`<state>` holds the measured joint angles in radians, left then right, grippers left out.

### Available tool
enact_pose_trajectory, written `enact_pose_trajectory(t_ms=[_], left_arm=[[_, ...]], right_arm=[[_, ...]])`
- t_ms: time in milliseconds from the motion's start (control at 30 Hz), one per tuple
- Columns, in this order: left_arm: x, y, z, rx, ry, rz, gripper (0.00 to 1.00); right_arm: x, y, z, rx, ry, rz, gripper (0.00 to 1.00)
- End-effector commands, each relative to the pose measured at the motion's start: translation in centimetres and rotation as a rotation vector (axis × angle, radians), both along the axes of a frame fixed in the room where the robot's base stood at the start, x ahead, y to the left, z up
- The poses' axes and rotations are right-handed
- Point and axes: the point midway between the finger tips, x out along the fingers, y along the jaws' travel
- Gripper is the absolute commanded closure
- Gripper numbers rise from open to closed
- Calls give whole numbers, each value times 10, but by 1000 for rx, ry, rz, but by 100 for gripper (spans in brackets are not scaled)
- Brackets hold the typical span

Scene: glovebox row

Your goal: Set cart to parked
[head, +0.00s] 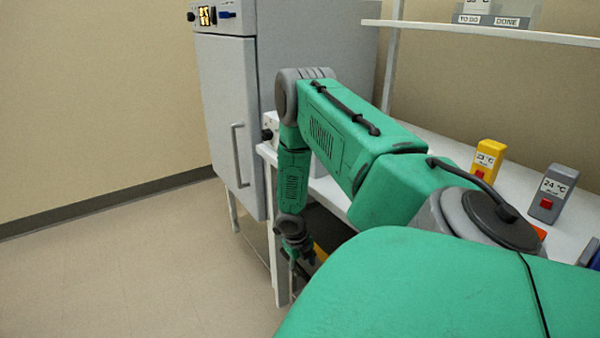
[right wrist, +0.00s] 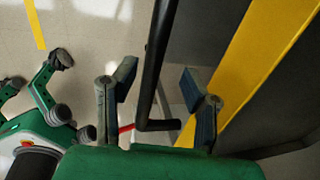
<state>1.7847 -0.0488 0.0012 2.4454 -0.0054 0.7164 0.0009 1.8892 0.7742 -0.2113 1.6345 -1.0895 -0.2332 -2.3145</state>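My right gripper (head: 298,262) hangs low in the head view, by the front left end of the bench. In the right wrist view its two fingers (right wrist: 158,84) are open. A black bar (right wrist: 155,70), which looks like a cart handle, passes between the fingers with a gap on both sides. Beside it on the right is a dark grey body with a wide yellow band (right wrist: 262,55), likely the cart. In the head view only a bit of yellow (head: 320,252) shows behind the gripper; my arm and the bench hide the rest. My left gripper is out of view.
A grey cabinet (head: 222,110) with a vertical handle stands left of the white bench (head: 447,150). A yellow device (head: 487,160) and a grey device (head: 552,193) stand on the bench. The floor at left (head: 130,265) is clear. A yellow floor line (right wrist: 36,25) shows in the wrist view.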

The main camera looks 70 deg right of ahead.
Motion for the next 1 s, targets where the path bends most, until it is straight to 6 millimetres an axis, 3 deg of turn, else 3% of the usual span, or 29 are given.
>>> enact_pose_trajectory(t_ms=[200,400,600,1000], left_arm=[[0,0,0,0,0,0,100],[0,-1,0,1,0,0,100],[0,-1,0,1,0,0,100],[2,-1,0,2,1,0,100]], right_arm=[[7,7,44,1,-5,1,61],[9,10,71,1,-3,1,61],[9,11,81,0,-1,1,61],[9,12,81,0,0,1,61]])
